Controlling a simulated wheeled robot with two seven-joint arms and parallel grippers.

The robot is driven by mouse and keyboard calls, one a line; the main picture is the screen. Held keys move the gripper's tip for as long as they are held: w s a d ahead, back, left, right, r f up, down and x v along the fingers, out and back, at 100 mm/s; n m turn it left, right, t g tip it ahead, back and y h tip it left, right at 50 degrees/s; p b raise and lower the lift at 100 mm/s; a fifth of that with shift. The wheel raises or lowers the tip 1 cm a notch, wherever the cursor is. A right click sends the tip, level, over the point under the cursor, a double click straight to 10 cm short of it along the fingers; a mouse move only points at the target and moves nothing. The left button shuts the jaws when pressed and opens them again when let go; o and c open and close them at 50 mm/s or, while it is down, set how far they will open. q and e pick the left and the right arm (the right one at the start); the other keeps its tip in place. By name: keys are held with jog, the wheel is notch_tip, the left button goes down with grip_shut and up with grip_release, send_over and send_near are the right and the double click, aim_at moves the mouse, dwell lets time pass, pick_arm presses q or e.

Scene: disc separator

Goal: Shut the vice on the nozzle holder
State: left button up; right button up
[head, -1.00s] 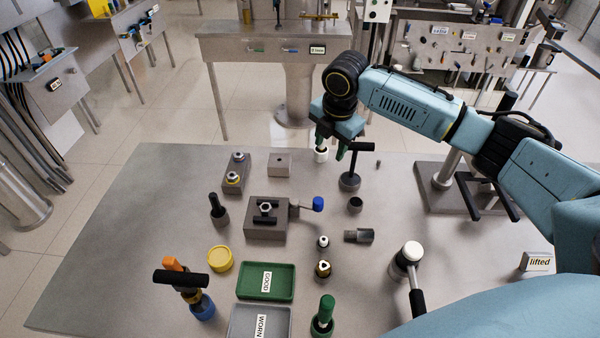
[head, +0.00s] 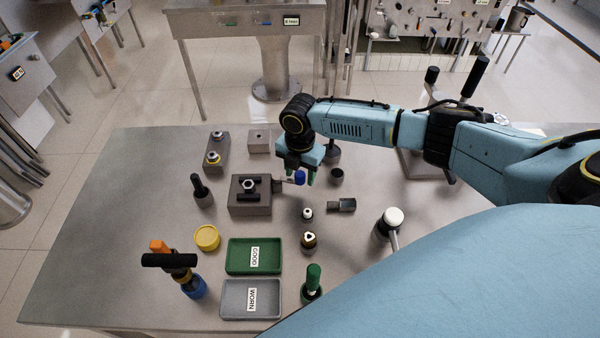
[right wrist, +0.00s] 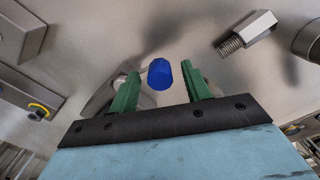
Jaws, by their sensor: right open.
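The vice (head: 250,208) is a grey block with black jaws on top, standing near the middle of the table. A hex-shaped metal piece (head: 249,185), which looks like the nozzle holder, sits between its jaws. The vice's lever ends in a blue knob (head: 299,177) on its right side. My right gripper (head: 301,178) is over this knob. In the right wrist view the blue knob (right wrist: 160,74) lies between the open green fingers (right wrist: 161,88), with gaps at both sides. My left gripper is not in view.
A threaded grey fitting (head: 341,205) lies right of the vice. A black-handled tool (head: 202,192) stands to its left. The green GOOD tray (head: 232,257) and grey WORN tray (head: 228,299) lie in front. A white-topped tool (head: 392,218) stands at the right.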

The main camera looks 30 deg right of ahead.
jog(key=shift+f, duration=0.35)
grip_shut()
